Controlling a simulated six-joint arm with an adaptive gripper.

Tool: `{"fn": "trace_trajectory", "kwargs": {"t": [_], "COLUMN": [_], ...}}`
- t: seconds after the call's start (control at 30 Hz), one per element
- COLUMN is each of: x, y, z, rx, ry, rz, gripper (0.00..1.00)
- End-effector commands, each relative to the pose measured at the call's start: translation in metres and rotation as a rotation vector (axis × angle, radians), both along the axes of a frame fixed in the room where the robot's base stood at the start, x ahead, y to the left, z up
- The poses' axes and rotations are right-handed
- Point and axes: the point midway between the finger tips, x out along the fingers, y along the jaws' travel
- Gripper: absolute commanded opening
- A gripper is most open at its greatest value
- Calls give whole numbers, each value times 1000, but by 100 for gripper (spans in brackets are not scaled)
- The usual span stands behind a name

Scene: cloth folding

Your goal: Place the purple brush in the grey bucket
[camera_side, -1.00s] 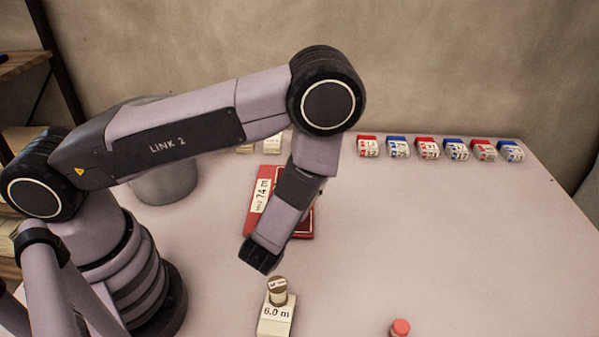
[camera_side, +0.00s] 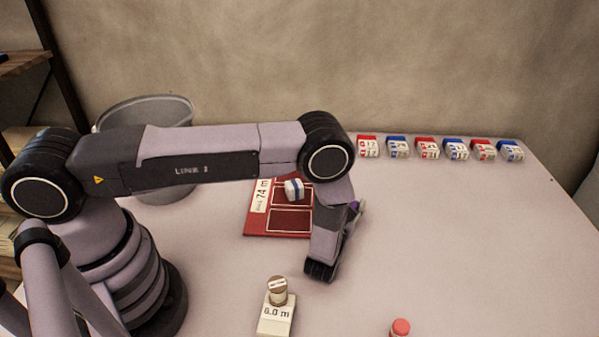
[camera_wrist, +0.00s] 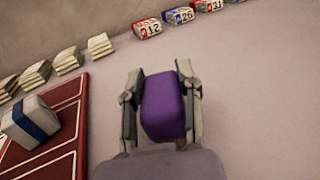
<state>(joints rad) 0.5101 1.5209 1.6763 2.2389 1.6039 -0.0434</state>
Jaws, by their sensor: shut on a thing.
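The purple brush (camera_wrist: 165,106) is between the two fingers of my gripper (camera_wrist: 162,75) in the wrist view, and the fingers are shut on it. In the side view only a small purple part of the brush (camera_side: 358,207) shows beside my wrist, which hides most of the gripper. The grey bucket (camera_side: 150,108) stands at the back left, behind my arm, which covers part of it. The brush is well to the right of the bucket and apart from it.
A red board (camera_side: 262,224) lies mid-table with a white block with a blue band (camera_side: 294,189) on it. Red and blue numbered blocks (camera_side: 426,147) line the back edge. A labelled block (camera_side: 276,318) and a red-topped item (camera_side: 400,327) are in front. The right side is clear.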

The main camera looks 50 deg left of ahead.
Motion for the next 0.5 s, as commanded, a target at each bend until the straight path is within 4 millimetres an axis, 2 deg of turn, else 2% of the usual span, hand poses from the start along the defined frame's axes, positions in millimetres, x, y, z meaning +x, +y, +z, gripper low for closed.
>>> {"fn": "trace_trajectory", "kwargs": {"t": [0.33, 0.37, 0.5], "x": [0, 0, 0], "y": [0, 0, 0], "z": [-3, -3, -3], "rx": [-1, -1, -1], "ry": [-1, -1, 0], "rz": [0, 0, 0], "gripper": [0, 36, 54]}}
